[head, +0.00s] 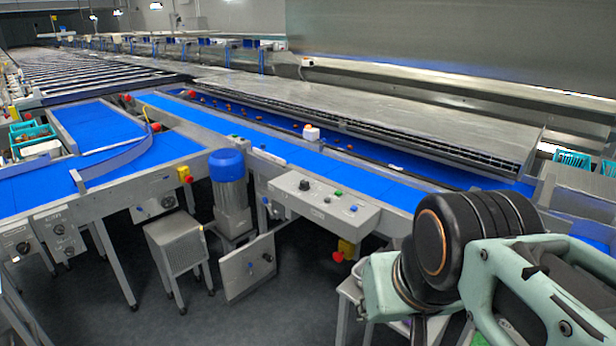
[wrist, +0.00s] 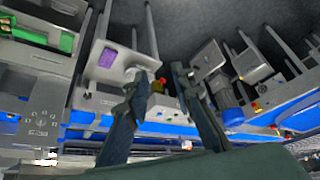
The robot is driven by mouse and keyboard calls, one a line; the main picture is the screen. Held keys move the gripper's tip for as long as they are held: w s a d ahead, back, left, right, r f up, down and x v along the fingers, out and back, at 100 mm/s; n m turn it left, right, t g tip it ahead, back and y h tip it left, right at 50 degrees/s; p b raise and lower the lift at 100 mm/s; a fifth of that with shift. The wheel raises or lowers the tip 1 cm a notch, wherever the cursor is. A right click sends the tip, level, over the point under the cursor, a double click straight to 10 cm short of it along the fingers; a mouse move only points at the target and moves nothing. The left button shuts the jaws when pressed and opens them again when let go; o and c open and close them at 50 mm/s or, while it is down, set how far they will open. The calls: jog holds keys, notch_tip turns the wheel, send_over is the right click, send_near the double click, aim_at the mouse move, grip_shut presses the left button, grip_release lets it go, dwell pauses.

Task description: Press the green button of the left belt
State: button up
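A grey control box (head: 322,205) stands at the near side of the long blue belt (head: 300,158) in the head view. It carries a black knob, a small red button, a small green button (head: 338,193) and a blue one. Further left, a curved blue belt (head: 110,165) has grey panels with dark knobs on its front; no green button can be made out on them. My gripper (wrist: 160,75) is open in the wrist view, its two dark fingers apart with nothing between them. It is apart from the control box; its fingertips are not clear in the head view.
A red-and-yellow emergency stop (head: 345,249) hangs below the control box. A stand with a purple patch (wrist: 107,57) is near my fingers. Dark floor (head: 250,315) is open in front.

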grip_shut()
dwell(1.1)
